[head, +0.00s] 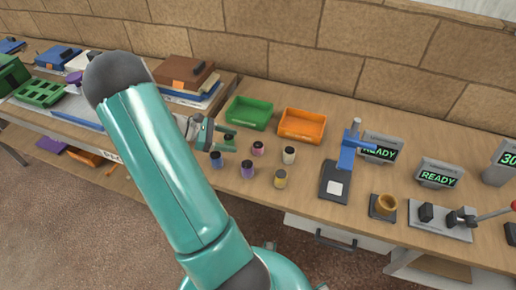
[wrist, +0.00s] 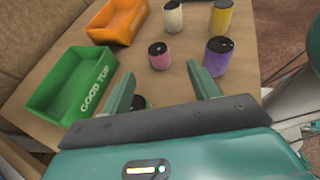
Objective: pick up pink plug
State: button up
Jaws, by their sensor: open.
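The pink plug (head: 258,148) stands upright on the bench, a small pink cylinder with a dark top. In the wrist view the pink plug (wrist: 159,55) is just beyond the fingertips, between their lines and apart from both. My gripper (head: 230,141) is left of it in the head view, low over the bench. In the wrist view my gripper (wrist: 160,76) has its two green fingers spread with nothing held between them. A dark-topped plug (wrist: 138,102) shows partly behind the left finger.
A purple plug (wrist: 219,57) stands close right of the pink one. Cream (head: 289,155), yellow (head: 280,178) and blue (head: 216,160) plugs stand nearby. Green (head: 249,113) and orange (head: 301,126) trays lie behind. A blue-armed press (head: 347,155) stands to the right.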

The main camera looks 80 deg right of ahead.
aim_at(255, 145)
jog(key=x, duration=1.1)
jog(key=shift+w+d+f, duration=0.1)
jog(key=shift+w+d, duration=0.05)
jog(key=shift+d, duration=0.05)
jog(key=c, duration=1.1)
jog(key=shift+o, duration=0.2)
